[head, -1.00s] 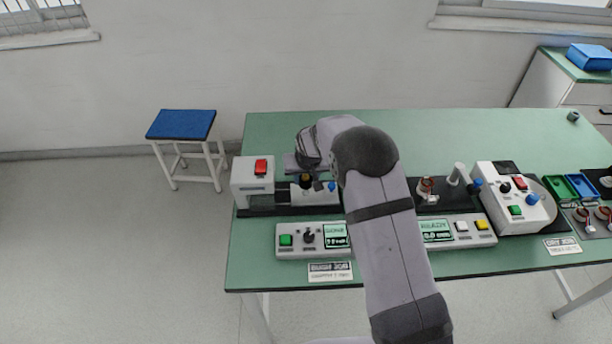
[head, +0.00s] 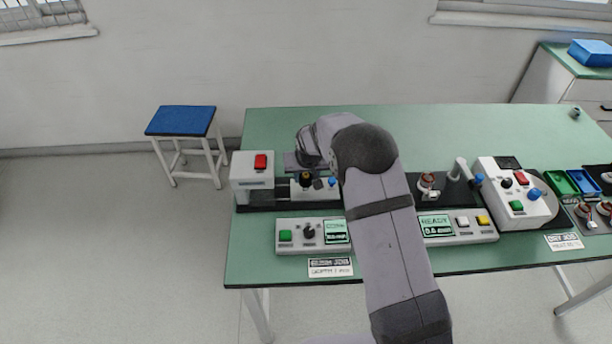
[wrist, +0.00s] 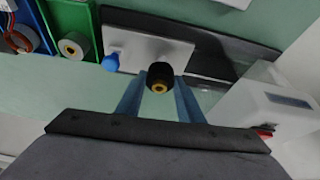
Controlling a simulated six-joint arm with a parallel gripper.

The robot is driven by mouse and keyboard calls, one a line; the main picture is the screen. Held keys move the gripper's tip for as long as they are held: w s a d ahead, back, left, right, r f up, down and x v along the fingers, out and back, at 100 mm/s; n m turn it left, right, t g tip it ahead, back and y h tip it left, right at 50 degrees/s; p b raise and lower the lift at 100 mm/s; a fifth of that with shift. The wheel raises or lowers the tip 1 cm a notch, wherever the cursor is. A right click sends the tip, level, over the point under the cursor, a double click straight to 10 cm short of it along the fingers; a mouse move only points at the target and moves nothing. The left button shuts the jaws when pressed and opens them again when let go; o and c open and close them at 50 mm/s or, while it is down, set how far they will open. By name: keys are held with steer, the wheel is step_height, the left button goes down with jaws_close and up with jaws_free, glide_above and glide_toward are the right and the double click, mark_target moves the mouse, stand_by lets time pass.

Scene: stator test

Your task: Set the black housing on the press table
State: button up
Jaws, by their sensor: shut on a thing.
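The black housing (wrist: 161,76), a small cylinder with a brass-coloured ring in its end, is between the two blue-grey fingers of my gripper (wrist: 159,100), which is shut on it. In the wrist view the press table (wrist: 160,52) is a pale plate with a blue knob at one end, on a dark rail. The housing overlaps its edge. I cannot tell whether the housing touches the plate or hangs just above it.
The white press head with a red button (head: 251,170) stands left of the press table. A control panel (head: 313,236) lies in front. My arm hides part of the bench's middle. A tester (head: 512,193) and small trays (head: 581,182) stand to the right.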

steer(key=shift+f+b, duration=1.15)
steer(key=shift+f, duration=0.2)
stand_by(0.7)
steer(key=o, duration=1.2)
steer(key=shift+r, duration=0.1)
steer(key=shift+b+v, duration=1.1)
steer(key=shift+v, duration=2.5)
steer(key=s+d+g, duration=0.1)
steer(key=s+d, duration=0.2)
steer(key=s, duration=0.8)
steer(key=s+d+g, duration=0.2)
steer(key=s+d, duration=0.2)
steer(key=s, duration=0.7)
steer(key=s+d+r+g, duration=0.1)
steer(key=s+d, duration=0.3)
steer(key=s, duration=0.7)
steer(key=shift+s+d+m+g, duration=0.1)
steer(key=shift+s+m+g, duration=0.2)
steer(key=shift+m, duration=0.1)
